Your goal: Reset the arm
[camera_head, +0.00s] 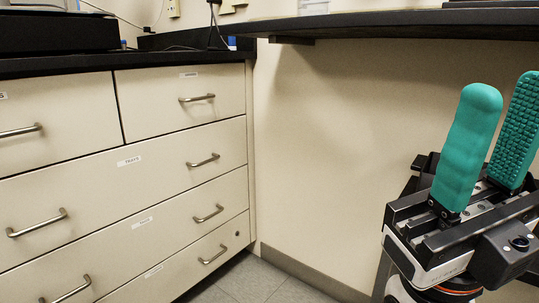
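My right gripper (507,88) is at the right edge of the head view, with its two teal fingers pointing up. The fingers stand apart with an empty gap between them. The inner face of the far finger shows a studded pad. The gripper is in front of the cream wall panel, below the black counter's edge in the picture, and touches nothing that I can see. My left gripper is not in view. No separate task object shows.
Cream drawers (125,160) with metal handles fill the left side. A black countertop (400,25) runs across the top right, with a recess under it. Black equipment (60,32) stands on the left counter. Grey floor tiles (250,280) show at the bottom middle.

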